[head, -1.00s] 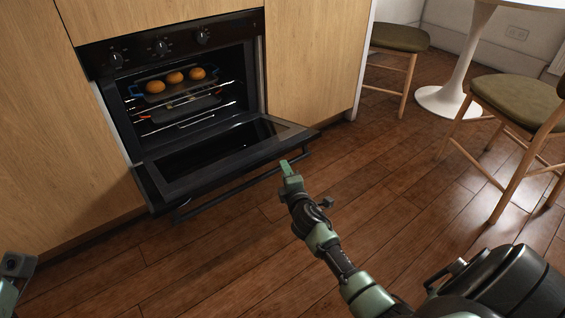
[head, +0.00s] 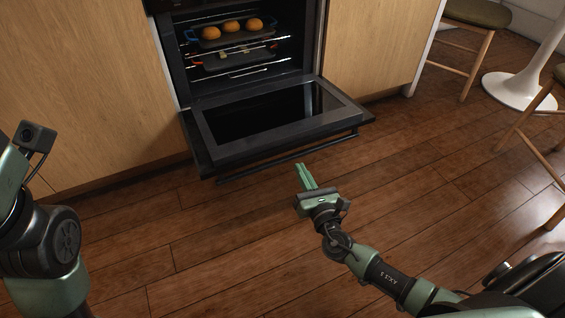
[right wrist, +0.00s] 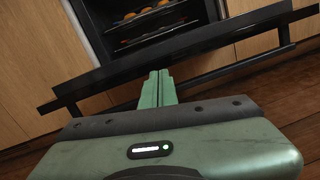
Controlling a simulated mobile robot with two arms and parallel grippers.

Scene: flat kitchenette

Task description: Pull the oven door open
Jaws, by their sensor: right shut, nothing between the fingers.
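The oven door (head: 272,115) is folded down and stands wide open, close to level, with its dark glass facing up. Its bar handle (head: 290,158) runs along the door's front edge. My right gripper (head: 306,178) is shut and empty, just in front of the handle and apart from it in the head view. In the right wrist view the shut fingers (right wrist: 157,88) point toward the door edge (right wrist: 205,42) and overlap the handle bar; I cannot tell whether they touch. My left arm shows at the left edge of the head view, but its gripper fingers are out of frame.
Inside the oven, a tray with several round orange-brown items (head: 232,28) sits on the upper rack, with another tray (head: 240,57) below. Wooden cabinet fronts (head: 375,45) flank the oven. A stool (head: 478,30) and white table base (head: 520,90) stand at right. The wooden floor before the oven is clear.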

